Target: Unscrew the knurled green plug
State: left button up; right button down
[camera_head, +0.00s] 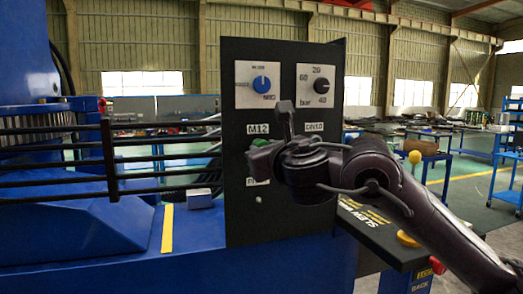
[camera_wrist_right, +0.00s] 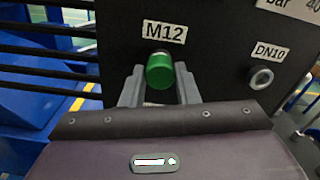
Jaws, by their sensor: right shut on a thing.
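The knurled green plug (camera_wrist_right: 159,71) sits in the black panel (camera_wrist_right: 215,65) just below the M12 label (camera_wrist_right: 164,33). In the head view a bit of the plug (camera_head: 261,142) shows at the panel's left part, mostly hidden by my right gripper. My right gripper (camera_wrist_right: 160,84) has one grey finger on each side of the plug and is shut on it. In the head view the right gripper (camera_head: 264,154) reaches the panel from the right. The plug's thread is hidden. My left gripper is not in view.
The panel carries a blue knob (camera_head: 262,83) and a black pressure knob (camera_head: 320,87) above. A grey ring fitting (camera_wrist_right: 261,77) sits under the DN10 label (camera_wrist_right: 270,51). Black horizontal bars (camera_head: 150,160) run to the panel's left. A yellow-knobbed lever (camera_head: 415,157) stands at right.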

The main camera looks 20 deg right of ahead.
jog(key=n, duration=0.2)
jog(key=n+b, duration=0.1)
jog(key=n, duration=0.1)
jog(key=shift+f, duration=0.25)
jog(key=c, duration=1.6)
grip_release()
jog(key=o, duration=0.6)
jog(key=shift+s+r, duration=0.1)
jog(key=shift+r, duration=0.05)
jog(key=shift+c, duration=0.2)
jog(key=shift+c, duration=0.7)
